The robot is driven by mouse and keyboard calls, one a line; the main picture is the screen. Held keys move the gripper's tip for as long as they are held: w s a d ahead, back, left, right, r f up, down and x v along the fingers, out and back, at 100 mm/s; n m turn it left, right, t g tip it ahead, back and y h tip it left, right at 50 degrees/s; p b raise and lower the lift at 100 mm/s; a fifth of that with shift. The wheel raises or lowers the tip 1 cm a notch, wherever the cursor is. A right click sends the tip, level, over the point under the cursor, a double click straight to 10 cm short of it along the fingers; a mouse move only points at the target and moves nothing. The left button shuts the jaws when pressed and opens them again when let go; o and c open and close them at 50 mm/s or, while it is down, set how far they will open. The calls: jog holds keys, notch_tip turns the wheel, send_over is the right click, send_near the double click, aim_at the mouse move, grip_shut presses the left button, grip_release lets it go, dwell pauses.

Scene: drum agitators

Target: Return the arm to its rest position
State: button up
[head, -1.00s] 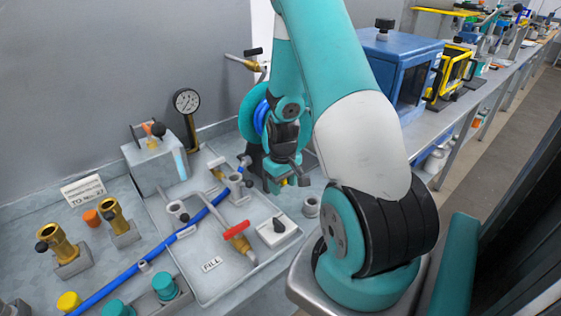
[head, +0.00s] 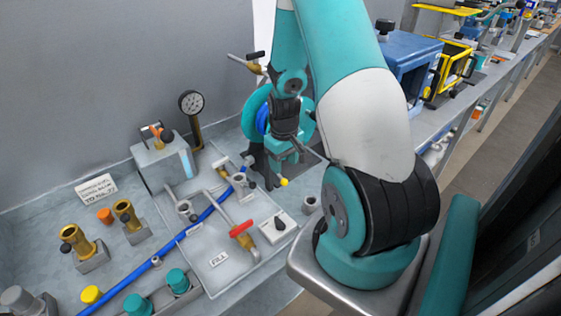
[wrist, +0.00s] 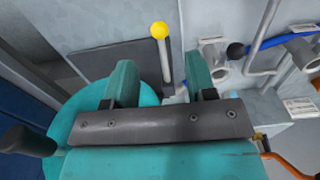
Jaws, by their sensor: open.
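My arm (head: 355,100) rises from its base at the right and bends over toward the bench. My gripper (head: 275,178) hangs above the bench in front of a teal reel with blue hose (head: 251,115). In the wrist view, the two teal fingers of my gripper (wrist: 160,75) are spread apart with nothing held between them. A grey rod with a yellow ball (wrist: 160,30) shows beyond the fingers, apart from them as far as I can tell. The yellow ball also shows in the head view (head: 284,182), just below my gripper.
A grey tray (head: 215,275) with a red-handled valve (head: 242,229) and a blue hose (head: 195,226) lies left of my gripper. A pressure gauge (head: 191,103) stands behind it. A blue cabinet (head: 405,60) stands behind my arm. Brass fittings (head: 78,242) stand at the left.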

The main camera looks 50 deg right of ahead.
dwell(0.3)
jog(key=w+a+r+n+t+y+b, duration=0.1)
jog(key=w+a+r+n+b, duration=0.1)
jog(key=a+r, duration=0.6)
jog(key=w+a+r+n+y+b, duration=0.1)
jog(key=a+r+n, duration=0.15)
jog(key=a, duration=0.95)
jog(key=s+a+r+n+y+b, duration=0.2)
jog(key=s+a+r+n, duration=0.2)
jog(key=s+a+r, duration=0.4)
jog(key=s+a, duration=0.5)
jog(key=a, duration=0.2)
jog(key=shift+r+n+g+b, duration=0.2)
jog(key=shift+n+g+b, duration=0.15)
jog(key=shift+g, duration=0.05)
jog(key=shift+s, duration=0.1)
